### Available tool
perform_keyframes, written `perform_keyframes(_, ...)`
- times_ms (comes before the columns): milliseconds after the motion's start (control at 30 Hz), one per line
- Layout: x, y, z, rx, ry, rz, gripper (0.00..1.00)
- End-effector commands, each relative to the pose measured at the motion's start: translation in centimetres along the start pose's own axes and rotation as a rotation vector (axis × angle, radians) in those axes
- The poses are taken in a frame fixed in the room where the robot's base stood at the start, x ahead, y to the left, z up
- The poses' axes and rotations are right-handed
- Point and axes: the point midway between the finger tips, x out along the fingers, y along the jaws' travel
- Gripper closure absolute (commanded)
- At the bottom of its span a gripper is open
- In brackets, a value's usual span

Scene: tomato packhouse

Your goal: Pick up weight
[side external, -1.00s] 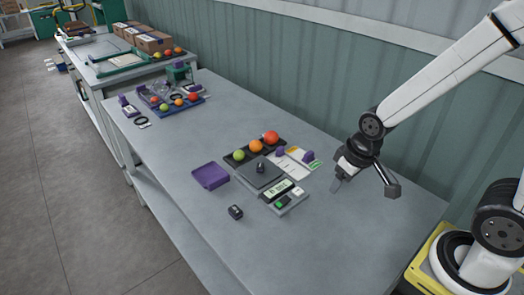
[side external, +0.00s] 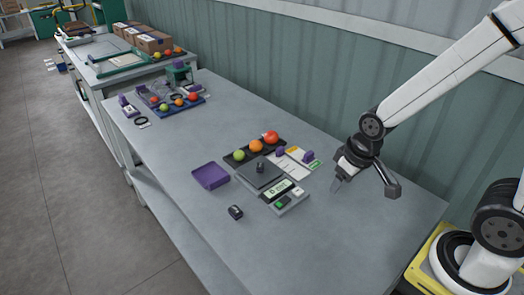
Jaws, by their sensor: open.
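A small dark weight (side external: 261,168) stands on the dark plate of the weighing scale (side external: 258,178). The scale's front has a lit display (side external: 277,192) and a green and a white button. Another small dark object (side external: 235,212) lies on the bench in front of the scale; it is too small to tell whether it is also a weight. My gripper (side external: 337,186) is open and empty above the bench, to the right of the scale and apart from everything.
A dark tray (side external: 233,163) with green, orange and red tomatoes lies behind the scale. A card (side external: 293,166) with purple pieces is beside it. A purple tray (side external: 210,176) sits left of the scale. The bench's right front is clear. More trays stand at the far end.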

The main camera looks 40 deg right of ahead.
Motion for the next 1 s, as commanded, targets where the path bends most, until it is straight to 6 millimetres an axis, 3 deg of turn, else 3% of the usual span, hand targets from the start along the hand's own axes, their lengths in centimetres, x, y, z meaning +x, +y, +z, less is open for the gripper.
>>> perform_keyframes(300,0.0,0.0,0.0,0.000,0.000,0.000,0.38)
perform_keyframes(367,0.0,0.0,0.0,0.000,0.000,0.000,0.26)
perform_keyframes(733,0.1,-0.1,-0.3,0.002,0.006,-0.003,0.26)
perform_keyframes(867,0.5,-0.6,-1.4,0.014,0.032,-0.016,0.26)
perform_keyframes(1000,1.3,-1.5,-4.0,0.046,0.095,-0.040,0.26)
